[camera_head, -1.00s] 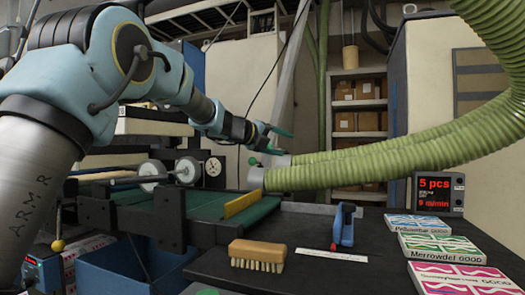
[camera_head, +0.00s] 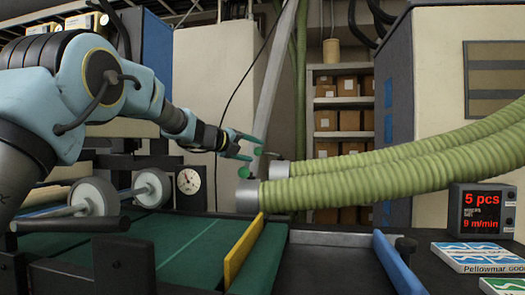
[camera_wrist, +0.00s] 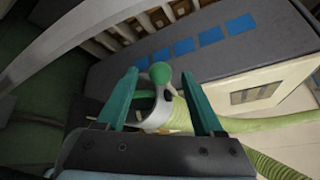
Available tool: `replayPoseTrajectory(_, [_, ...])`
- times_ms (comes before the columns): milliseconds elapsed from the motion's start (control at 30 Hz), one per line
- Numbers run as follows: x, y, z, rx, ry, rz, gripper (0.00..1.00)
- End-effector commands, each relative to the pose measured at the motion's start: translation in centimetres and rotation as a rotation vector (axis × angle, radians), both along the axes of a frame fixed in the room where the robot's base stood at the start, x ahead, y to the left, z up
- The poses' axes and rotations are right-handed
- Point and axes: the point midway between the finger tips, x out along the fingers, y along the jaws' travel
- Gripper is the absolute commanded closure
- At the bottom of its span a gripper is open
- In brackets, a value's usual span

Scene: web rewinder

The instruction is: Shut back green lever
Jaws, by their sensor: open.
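Two pale green ribbed hoses end in metal collars in the head view. The back collar (camera_head: 278,169) carries the back green lever, whose round green knob (camera_head: 257,151) shows above and left of it. The front collar (camera_head: 247,195) has its own green knob (camera_head: 243,172), lower and nearer. My gripper (camera_head: 249,146) is open, its green fingers close to the back knob. In the wrist view, a green knob (camera_wrist: 160,72) shows between the fingertips of my gripper (camera_wrist: 159,76), with space on both sides. I cannot tell whether anything touches.
The hoses (camera_head: 400,165) run off to the right. A yellow bar (camera_head: 243,250) crosses the green belt (camera_head: 180,250) below. White rollers (camera_head: 95,197) and a dial (camera_head: 189,181) stand at left. A red display (camera_head: 482,211) and boxes (camera_head: 478,256) are at right.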

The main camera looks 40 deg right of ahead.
Motion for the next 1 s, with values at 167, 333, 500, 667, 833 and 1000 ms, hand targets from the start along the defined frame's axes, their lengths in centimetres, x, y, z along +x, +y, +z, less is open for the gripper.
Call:
replayPoseTrajectory(167, [0.1,-3.4,-0.4,0.002,0.001,-0.001,0.31])
replayPoseTrajectory(333, [0.3,-5.3,-1.0,0.001,0.001,0.0,0.31])
replayPoseTrajectory(500, [0.3,-6.1,-1.3,0.0,0.002,0.002,0.31])
replayPoseTrajectory(667, [0.3,-6.2,-1.4,-0.001,0.001,0.001,0.31])
replayPoseTrajectory(833, [0.3,-6.2,-1.4,-0.001,0.001,0.001,0.38])
replayPoseTrajectory(1000, [0.3,-6.2,-1.4,-0.001,0.001,0.001,0.57])
